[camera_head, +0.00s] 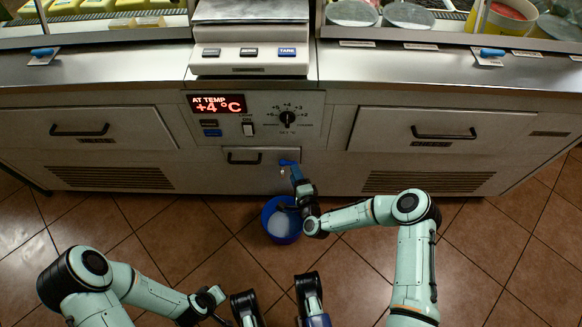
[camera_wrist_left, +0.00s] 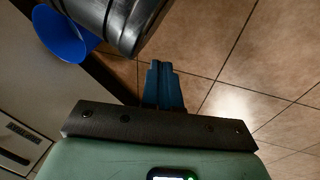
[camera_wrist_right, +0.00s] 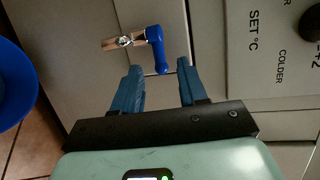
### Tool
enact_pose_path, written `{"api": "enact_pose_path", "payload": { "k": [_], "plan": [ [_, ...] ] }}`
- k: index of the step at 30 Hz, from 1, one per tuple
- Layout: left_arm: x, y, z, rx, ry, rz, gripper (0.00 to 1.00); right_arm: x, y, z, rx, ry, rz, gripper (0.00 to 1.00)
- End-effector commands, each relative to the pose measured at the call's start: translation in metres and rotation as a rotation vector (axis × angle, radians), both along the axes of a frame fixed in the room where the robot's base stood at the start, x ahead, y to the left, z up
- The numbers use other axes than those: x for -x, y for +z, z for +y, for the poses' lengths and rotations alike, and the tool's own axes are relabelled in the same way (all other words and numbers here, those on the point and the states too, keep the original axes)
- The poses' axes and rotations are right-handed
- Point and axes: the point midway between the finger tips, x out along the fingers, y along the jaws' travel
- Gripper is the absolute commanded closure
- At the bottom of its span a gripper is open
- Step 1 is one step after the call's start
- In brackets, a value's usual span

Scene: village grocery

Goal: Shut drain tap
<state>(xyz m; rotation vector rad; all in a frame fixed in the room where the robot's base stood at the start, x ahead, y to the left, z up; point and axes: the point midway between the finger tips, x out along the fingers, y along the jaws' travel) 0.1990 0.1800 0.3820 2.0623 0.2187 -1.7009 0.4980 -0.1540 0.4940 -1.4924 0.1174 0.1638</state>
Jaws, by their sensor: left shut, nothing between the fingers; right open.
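A blue bucket (camera_head: 281,221) with pale contents stands on the floor below the tap. My left gripper (camera_wrist_left: 163,70) is shut and empty, low over the floor.
The counter front has a left drawer (camera_head: 80,130), a right drawer (camera_head: 432,132), a small middle drawer (camera_head: 245,158) and a control panel (camera_head: 250,115) with a dial. Part of the bucket (camera_wrist_right: 12,82) lies left of my right gripper. The tiled floor (camera_head: 480,250) is clear at right.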

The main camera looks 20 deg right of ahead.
Motion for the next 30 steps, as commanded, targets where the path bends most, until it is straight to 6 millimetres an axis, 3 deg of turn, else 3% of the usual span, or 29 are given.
{"api": "enact_pose_path", "payload": {
  "k": [3,9,20,23,24,30],
  "plan": [
    [0.014,-0.015,0.002,0.002,0.003,0.048,1.00,-0.022,-0.006,0.001,0.001,0.000,-0.001,0.58],
    [0.030,-0.028,0.004,0.004,0.006,0.100,1.00,-0.044,-0.009,0.002,0.001,0.000,0.000,0.58],
    [0.034,-0.030,0.005,0.006,0.007,0.115,1.00,-0.050,-0.009,0.002,0.001,0.001,0.001,0.58],
    [0.034,-0.029,0.005,0.006,0.007,0.115,1.00,-0.050,-0.009,0.002,0.001,0.001,0.001,0.84],
    [0.034,-0.029,0.005,0.006,0.007,0.115,1.00,-0.050,-0.009,0.002,0.001,0.001,0.001,0.97],
    [0.035,-0.031,0.005,0.006,0.007,0.117,1.00,-0.050,-0.009,0.002,0.001,0.006,0.000,1.00]
  ]
}}
